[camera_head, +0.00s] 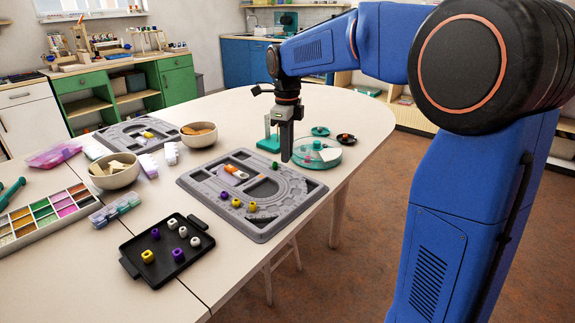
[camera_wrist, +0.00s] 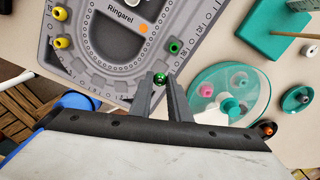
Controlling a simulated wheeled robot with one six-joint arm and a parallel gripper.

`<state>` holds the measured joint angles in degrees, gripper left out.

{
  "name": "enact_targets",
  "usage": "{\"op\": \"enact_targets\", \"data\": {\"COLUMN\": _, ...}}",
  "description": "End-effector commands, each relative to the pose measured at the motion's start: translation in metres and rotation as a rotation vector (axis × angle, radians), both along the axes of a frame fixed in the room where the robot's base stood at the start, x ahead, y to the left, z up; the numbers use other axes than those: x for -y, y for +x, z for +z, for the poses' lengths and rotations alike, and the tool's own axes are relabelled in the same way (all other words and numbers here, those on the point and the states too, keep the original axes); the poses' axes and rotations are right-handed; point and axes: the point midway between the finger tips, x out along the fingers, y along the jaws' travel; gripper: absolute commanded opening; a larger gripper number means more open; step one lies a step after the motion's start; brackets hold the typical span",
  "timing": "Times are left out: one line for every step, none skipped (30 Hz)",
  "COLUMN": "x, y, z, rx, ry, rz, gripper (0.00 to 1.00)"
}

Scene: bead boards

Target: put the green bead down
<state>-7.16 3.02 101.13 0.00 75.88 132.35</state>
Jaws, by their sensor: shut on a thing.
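My gripper (camera_head: 286,158) hangs over the right side of the grey bead board (camera_head: 240,226), pointing down. In the wrist view my gripper (camera_wrist: 164,80) is shut on a green bead (camera_wrist: 160,79) at its fingertips. I cannot make out that held bead in the head view. A second green bead (camera_wrist: 175,46) lies on the board just beyond the fingertips, and it also shows in the head view (camera_head: 275,167). Yellow and purple beads sit in the board's curved channel, among them a yellow bead (camera_head: 252,206) and a purple bead (camera_head: 224,195).
A round teal-rimmed divided dish (camera_head: 318,160) stands right of the board, with small dark lids (camera_head: 346,139) behind it. A black tray (camera_head: 190,268) with several beads lies in front left. A bowl (camera_head: 115,180) and another board (camera_head: 118,138) are farther left.

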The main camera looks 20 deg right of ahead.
Motion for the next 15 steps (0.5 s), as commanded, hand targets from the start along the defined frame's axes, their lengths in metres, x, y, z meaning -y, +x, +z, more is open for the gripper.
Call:
{"op": "enact_targets", "data": {"x": 0.0, "y": 0.0, "z": -0.005, "rx": 0.0, "ry": 0.0, "rz": 0.0, "gripper": 0.0}}
{"op": "enact_targets", "data": {"x": 0.0, "y": 0.0, "z": -0.006, "rx": 0.0, "ry": 0.0, "rz": 0.0, "gripper": 0.0}}
{"op": "enact_targets", "data": {"x": 0.0, "y": 0.0, "z": -0.008, "rx": 0.0, "ry": 0.0, "rz": 0.0, "gripper": 0.0}}
{"op": "enact_targets", "data": {"x": 0.0, "y": 0.0, "z": -0.01, "rx": 0.0, "ry": 0.0, "rz": 0.0, "gripper": 0.0}}
{"op": "enact_targets", "data": {"x": 0.0, "y": 0.0, "z": -0.011, "rx": 0.0, "ry": 0.0, "rz": 0.0, "gripper": 0.0}}
{"op": "enact_targets", "data": {"x": 0.0, "y": 0.0, "z": -0.014, "rx": -0.001, "ry": 0.0, "rz": 0.0, "gripper": 0.0}}
{"op": "enact_targets", "data": {"x": 0.0, "y": 0.0, "z": -0.017, "rx": -0.001, "ry": 0.0, "rz": 0.001, "gripper": 0.0}}
{"op": "enact_targets", "data": {"x": 0.0, "y": 0.0, "z": -0.02, "rx": 0.0, "ry": 0.0, "rz": 0.001, "gripper": 0.0}}
{"op": "enact_targets", "data": {"x": 0.0, "y": 0.0, "z": -0.025, "rx": -0.001, "ry": 0.0, "rz": 0.001, "gripper": 0.0}}
{"op": "enact_targets", "data": {"x": 0.0, "y": 0.0, "z": -0.03, "rx": -0.003, "ry": 0.0, "rz": 0.001, "gripper": 0.0}}
{"op": "enact_targets", "data": {"x": 0.0, "y": 0.0, "z": -0.034, "rx": -0.003, "ry": 0.0, "rz": 0.001, "gripper": 0.0}}
{"op": "enact_targets", "data": {"x": 0.0, "y": 0.0, "z": -0.039, "rx": -0.001, "ry": 0.0, "rz": 0.001, "gripper": 0.0}}
{"op": "enact_targets", "data": {"x": 0.0, "y": 0.0, "z": -0.042, "rx": -0.001, "ry": 0.0, "rz": 0.001, "gripper": 0.0}}
{"op": "enact_targets", "data": {"x": 0.0, "y": 0.0, "z": -0.044, "rx": -0.001, "ry": 0.0, "rz": 0.001, "gripper": 0.0}}
{"op": "enact_targets", "data": {"x": 0.0, "y": 0.0, "z": -0.046, "rx": 0.0, "ry": 0.0, "rz": 0.001, "gripper": 0.0}}
